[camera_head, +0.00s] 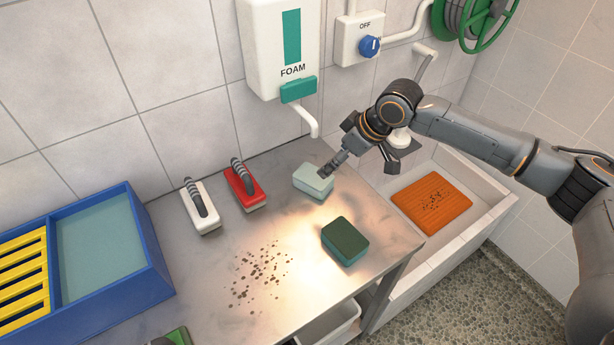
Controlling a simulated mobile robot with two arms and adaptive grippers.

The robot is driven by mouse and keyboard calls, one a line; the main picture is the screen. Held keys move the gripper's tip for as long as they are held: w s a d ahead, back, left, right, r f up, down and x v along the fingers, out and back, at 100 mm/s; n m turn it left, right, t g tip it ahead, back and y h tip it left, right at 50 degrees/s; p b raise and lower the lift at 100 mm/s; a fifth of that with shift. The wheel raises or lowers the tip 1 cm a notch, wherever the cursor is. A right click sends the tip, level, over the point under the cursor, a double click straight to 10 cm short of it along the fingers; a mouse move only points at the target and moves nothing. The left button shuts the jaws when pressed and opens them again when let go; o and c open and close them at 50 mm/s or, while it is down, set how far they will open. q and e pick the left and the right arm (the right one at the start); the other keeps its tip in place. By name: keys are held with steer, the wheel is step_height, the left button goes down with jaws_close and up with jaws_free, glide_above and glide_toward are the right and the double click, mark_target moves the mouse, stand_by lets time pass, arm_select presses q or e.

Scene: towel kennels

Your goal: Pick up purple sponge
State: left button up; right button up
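No purple sponge shows in the head view. A pale teal sponge (311,182) lies on the metal counter near the wall. A sponge with a dark green top and teal body (345,240) lies nearer the front edge. My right gripper (361,163) reaches in from the right with its fingers spread apart. One fingertip overlaps the right side of the pale sponge in the picture; I cannot tell whether it touches. Nothing shows between the fingers. My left gripper is not in view.
The metal counter (205,275) has brown specks. White (202,215) and red (247,194) brushes stand near the wall. A blue tray (150,245) is left. A speckled orange slab (425,203) lies in the sink (467,236). A foam dispenser (275,45) hangs above.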

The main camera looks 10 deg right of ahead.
mark_target(315, 177)
steer(key=x, duration=0.6)
steer(key=shift+p, duration=0.35)
steer(key=shift+w+a+f, duration=0.2)
steer(key=shift+f, duration=0.25)
steer(key=p+x, duration=0.1)
steer(key=x, duration=0.3)
steer(key=shift+w+a+p, duration=0.1)
steer(key=shift+a+p, duration=0.05)
steer(key=shift+p, duration=0.2)
steer(key=shift+w+a+f, duration=0.1)
steer(key=shift+f, duration=0.2)
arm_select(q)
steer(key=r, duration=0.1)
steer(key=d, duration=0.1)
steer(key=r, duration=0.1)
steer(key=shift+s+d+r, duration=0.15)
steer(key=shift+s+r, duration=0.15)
arm_select(e)
steer(key=c, duration=0.9)
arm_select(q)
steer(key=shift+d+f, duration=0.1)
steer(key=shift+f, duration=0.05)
arm_select(e)
steer(key=shift+r, duration=0.1)
